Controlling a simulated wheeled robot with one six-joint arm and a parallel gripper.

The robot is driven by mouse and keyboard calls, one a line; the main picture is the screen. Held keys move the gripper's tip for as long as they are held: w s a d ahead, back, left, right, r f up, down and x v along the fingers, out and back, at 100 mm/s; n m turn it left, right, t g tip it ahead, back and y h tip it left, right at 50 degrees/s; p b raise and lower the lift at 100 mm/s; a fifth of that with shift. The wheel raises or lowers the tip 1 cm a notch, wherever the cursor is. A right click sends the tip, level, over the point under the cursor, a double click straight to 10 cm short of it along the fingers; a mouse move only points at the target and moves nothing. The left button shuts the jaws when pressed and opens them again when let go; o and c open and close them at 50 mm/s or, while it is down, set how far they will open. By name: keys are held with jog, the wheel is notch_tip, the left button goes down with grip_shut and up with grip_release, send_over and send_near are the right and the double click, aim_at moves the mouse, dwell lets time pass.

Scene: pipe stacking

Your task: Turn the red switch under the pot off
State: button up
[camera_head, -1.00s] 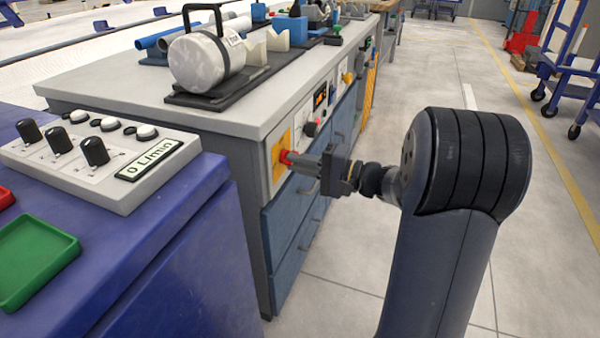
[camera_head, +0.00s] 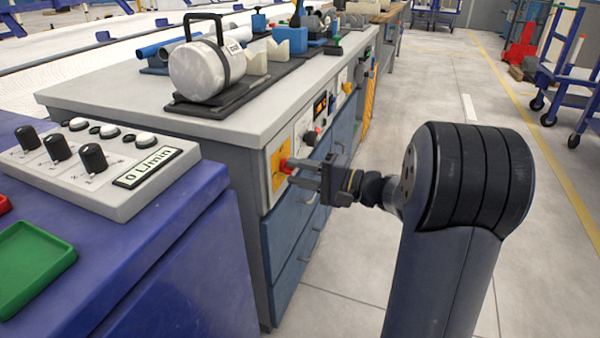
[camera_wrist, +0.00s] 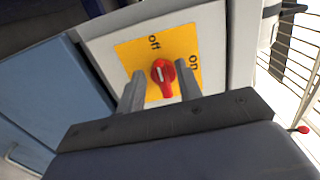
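My gripper (camera_head: 296,177) faces the switch. In the wrist view my gripper (camera_wrist: 160,91) is open, with one finger on each side of the knob and nothing held. Contact with the knob cannot be told.
A blue cabinet (camera_head: 190,262) with a grey control box (camera_head: 95,170) stands close on the left. More knobs and a display (camera_head: 320,104) lie along the bench front above blue drawers (camera_head: 291,232). The floor (camera_head: 425,90) to the right is mostly clear; a blue cart (camera_head: 575,75) stands farther off.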

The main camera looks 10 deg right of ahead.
jog(key=p+v, duration=0.3)
jog(key=v, duration=0.8)
jog(key=shift+w+a, duration=0.1)
jog(key=b+x, duration=0.3)
jog(key=x, duration=0.8)
jog(key=shift+r, duration=0.1)
dwell(0.3)
